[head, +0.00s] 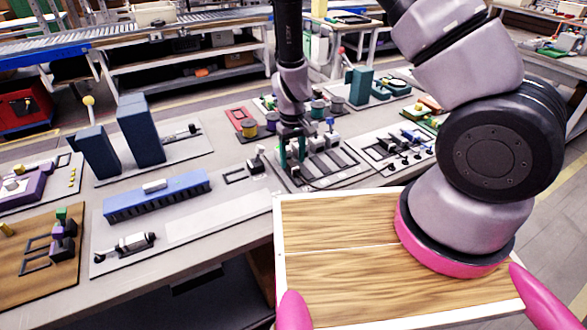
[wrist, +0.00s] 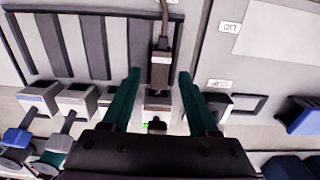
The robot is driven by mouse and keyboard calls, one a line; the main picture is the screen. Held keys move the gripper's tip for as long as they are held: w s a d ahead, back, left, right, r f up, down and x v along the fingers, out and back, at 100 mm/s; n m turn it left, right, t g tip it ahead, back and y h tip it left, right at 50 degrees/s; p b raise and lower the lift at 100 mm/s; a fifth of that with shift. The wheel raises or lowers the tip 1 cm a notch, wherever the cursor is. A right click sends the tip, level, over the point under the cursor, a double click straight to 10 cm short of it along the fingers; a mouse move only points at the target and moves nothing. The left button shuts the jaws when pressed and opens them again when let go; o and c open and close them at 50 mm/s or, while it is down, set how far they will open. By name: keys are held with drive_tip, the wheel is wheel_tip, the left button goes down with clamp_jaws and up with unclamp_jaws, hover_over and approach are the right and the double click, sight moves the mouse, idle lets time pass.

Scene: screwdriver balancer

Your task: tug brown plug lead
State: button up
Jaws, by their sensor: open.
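The brown plug (wrist: 160,72) shows in the wrist view, with its brown lead (wrist: 165,22) running from it to the top edge. It sits at a pale socket block (wrist: 157,103), and a small green light shows just below. My gripper (wrist: 158,76) is open, with one teal finger on each side of the plug and a visible gap on both sides. In the head view my gripper (head: 292,152) points down over the dark slotted panel (head: 345,176). The plug is too small and hidden to make out there.
Several pale socket blocks (wrist: 76,98) with blue and green plugs stand left of my gripper in the wrist view. A dark block and an empty frame (wrist: 248,104) lie to the right. A blue strip (head: 157,194) and tall blue blocks (head: 140,130) stand further left on the bench.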

sight(293, 164)
wheel_tip(293, 164, up, 5)
drive_tip(key=shift+r, duration=0.15)
idle(0.3)
idle(0.4)
drive_tip(key=shift+w+r, duration=0.15)
drive_tip(key=shift+r, duration=0.3)
drive_tip(key=d+r+m+t+y, duration=0.15)
drive_tip(key=d+r, duration=0.25)
drive_tip(key=r, duration=0.9)
drive_tip(key=d+r+m+t+y, duration=0.1)
drive_tip(key=d+r+m+y, duration=0.15)
drive_tip(key=r, duration=0.95)
drive_tip(key=s+d+r+m+t+h, duration=0.1)
drive_tip(key=s+d+r+m+t, duration=0.3)
drive_tip(key=s+d+r, duration=0.8)
wheel_tip(293, 164, up, 3)
drive_tip(key=shift+s+m+h, duration=0.3)
drive_tip(key=shift+s+h, duration=0.1)
drive_tip(key=shift+s, duration=0.55)
